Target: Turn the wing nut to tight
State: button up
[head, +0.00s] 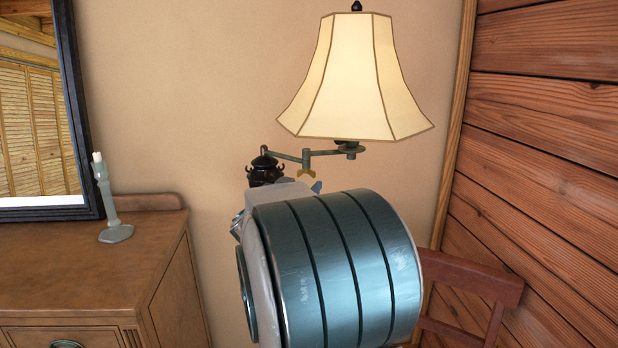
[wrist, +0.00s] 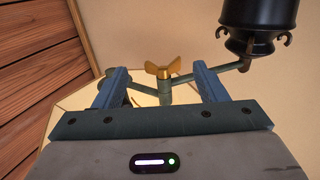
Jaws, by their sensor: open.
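The wing nut (wrist: 162,69) is brass-coloured with two raised wings. It sits at a joint of the lamp's swing arm (wrist: 180,88). In the head view the wing nut (head: 306,174) is a small gold shape under the swing arm (head: 322,153), partly hidden by my arm. My gripper (wrist: 161,76) is open, and in the wrist view the wing nut appears between its two fingers, with a visible gap on both sides. How far it is in depth I cannot tell. In the head view my arm hides most of the gripper; only a bluish finger part shows.
The lamp has a cream shade (head: 355,80) and a dark wall mount (head: 265,170), also in the wrist view (wrist: 258,25). A dresser (head: 150,245) with a candlestick (head: 112,205) and a mirror (head: 75,100) stand left. A reddish chair (head: 480,280) is right, by the plank wall (head: 545,130).

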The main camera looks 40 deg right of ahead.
aim_at(309, 175)
jog(key=x, duration=0.7)
jog(key=shift+w+d, duration=0.1)
jog(key=shift+w, duration=0.35)
jog(key=shift+d, duration=0.1)
jog(key=shift+s+d, duration=0.1)
jog(key=c, duration=1)
jog(key=shift+a, duration=0.2)
jog(key=shift+d+b, duration=0.15)
jog(key=shift+b, duration=0.2)
